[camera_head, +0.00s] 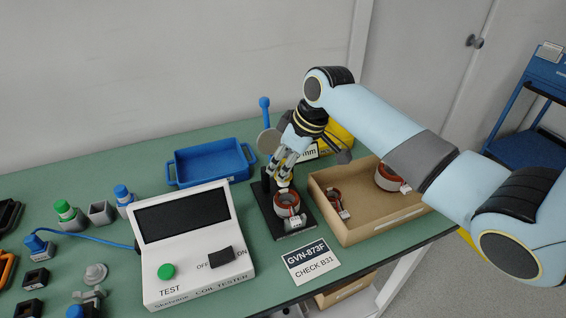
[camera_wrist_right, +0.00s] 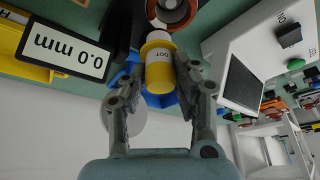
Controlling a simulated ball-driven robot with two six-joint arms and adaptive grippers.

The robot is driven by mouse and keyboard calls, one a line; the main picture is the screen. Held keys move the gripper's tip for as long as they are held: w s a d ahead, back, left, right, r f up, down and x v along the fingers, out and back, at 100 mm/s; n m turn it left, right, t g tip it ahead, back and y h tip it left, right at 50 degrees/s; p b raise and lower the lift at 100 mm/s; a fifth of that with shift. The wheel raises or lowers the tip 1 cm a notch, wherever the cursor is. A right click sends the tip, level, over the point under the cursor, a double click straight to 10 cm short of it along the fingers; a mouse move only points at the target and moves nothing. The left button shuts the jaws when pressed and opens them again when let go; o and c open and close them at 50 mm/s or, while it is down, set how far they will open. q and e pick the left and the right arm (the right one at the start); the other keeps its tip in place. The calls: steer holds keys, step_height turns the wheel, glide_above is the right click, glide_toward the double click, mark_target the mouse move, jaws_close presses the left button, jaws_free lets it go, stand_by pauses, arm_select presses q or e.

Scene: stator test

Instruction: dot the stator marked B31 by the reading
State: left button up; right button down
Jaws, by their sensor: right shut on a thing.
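My right gripper (camera_head: 281,174) is shut on a yellow bottle marked DOT (camera_wrist_right: 159,73), just above the black stand (camera_head: 262,208). The bottle's white end points toward a copper-red stator (camera_wrist_right: 176,8), cut off by the wrist view's top edge. In the head view a stator (camera_head: 288,204) with a white tag sits on the stand. Another stator (camera_head: 388,179) and a smaller red-brown piece (camera_head: 337,205) lie in the cardboard box. The tag writing is too small to read. A card (camera_head: 311,262) reads GVN-873F, CHECK B31. The coil tester's screen (camera_head: 182,213) is dark. My left gripper is out of view.
The cardboard box (camera_head: 345,238) is close right of the stand. A yellow gauge reads 0.0 mm on its display (camera_wrist_right: 64,50). A blue tray (camera_head: 211,168) stands behind the tester. Green-topped (camera_head: 66,211) and blue-topped (camera_head: 124,196) items stand left.

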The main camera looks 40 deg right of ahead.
steer(key=shift+f, duration=0.4)
stand_by(0.3)
step_height(320, 180, up, 6)
steer(key=p, duration=0.6)
steer(key=shift+r+p, duration=0.1)
steer(key=shift+p, duration=0.3)
stand_by(0.4)
